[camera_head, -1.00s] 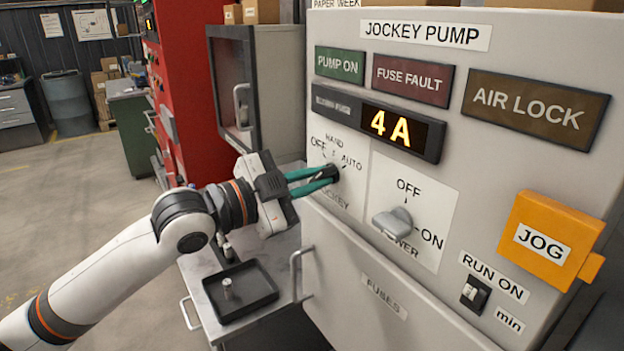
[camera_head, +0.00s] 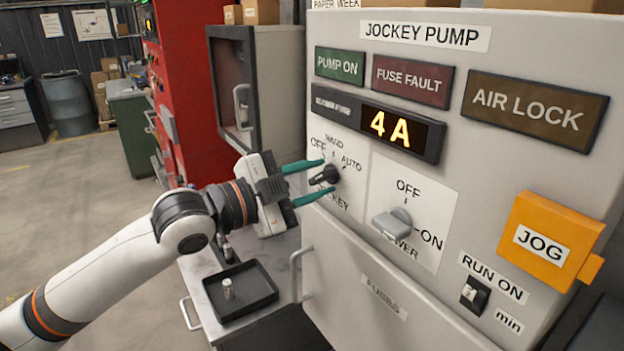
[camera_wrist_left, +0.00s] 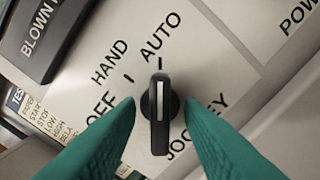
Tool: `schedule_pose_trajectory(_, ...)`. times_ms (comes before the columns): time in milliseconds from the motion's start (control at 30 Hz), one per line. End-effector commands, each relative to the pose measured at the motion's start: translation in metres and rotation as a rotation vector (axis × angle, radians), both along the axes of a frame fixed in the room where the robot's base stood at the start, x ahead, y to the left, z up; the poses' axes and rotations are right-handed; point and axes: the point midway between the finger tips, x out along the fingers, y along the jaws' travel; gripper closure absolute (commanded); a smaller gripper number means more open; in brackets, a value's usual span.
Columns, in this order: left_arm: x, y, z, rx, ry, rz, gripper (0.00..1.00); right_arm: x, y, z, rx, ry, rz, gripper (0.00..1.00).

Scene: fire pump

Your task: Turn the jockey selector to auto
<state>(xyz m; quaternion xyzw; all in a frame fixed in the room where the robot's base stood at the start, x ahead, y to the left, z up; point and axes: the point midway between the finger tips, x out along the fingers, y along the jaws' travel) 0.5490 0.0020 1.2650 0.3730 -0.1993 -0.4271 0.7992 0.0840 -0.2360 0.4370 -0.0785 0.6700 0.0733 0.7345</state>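The jockey selector (camera_head: 324,176) is a black knob on a white plate marked OFF, HAND and AUTO, on the grey jockey pump panel. In the left wrist view the knob (camera_wrist_left: 160,125) has a white pointer line that lines up with the tick below AUTO (camera_wrist_left: 160,36). My left gripper (camera_head: 326,177) is open, with one teal finger on each side of the knob. In the left wrist view a gap shows between each fingertip and the knob. My right gripper is not in view.
A grey power switch (camera_head: 392,222) sits right of the selector, below a lit display (camera_head: 392,127) reading 4A. An orange JOG box (camera_head: 548,240) juts from the panel's right. A black tray (camera_head: 262,298) lies on a cart below my left arm.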

Motion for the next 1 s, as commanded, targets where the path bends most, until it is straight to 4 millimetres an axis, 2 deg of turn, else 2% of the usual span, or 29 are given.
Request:
schedule_pose_trajectory(233,0.0,0.0,0.0,-0.001,0.001,0.0,0.66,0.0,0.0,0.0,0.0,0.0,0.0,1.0)
schedule_pose_trajectory(367,-0.004,0.008,-0.001,0.001,-0.001,0.002,0.66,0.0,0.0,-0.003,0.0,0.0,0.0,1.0)
schedule_pose_trajectory(800,-0.051,0.077,-0.002,0.003,-0.001,0.004,0.66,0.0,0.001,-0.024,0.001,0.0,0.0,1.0)
schedule_pose_trajectory(1000,-0.063,0.095,-0.001,0.001,0.001,0.002,0.66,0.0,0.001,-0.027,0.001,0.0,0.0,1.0)
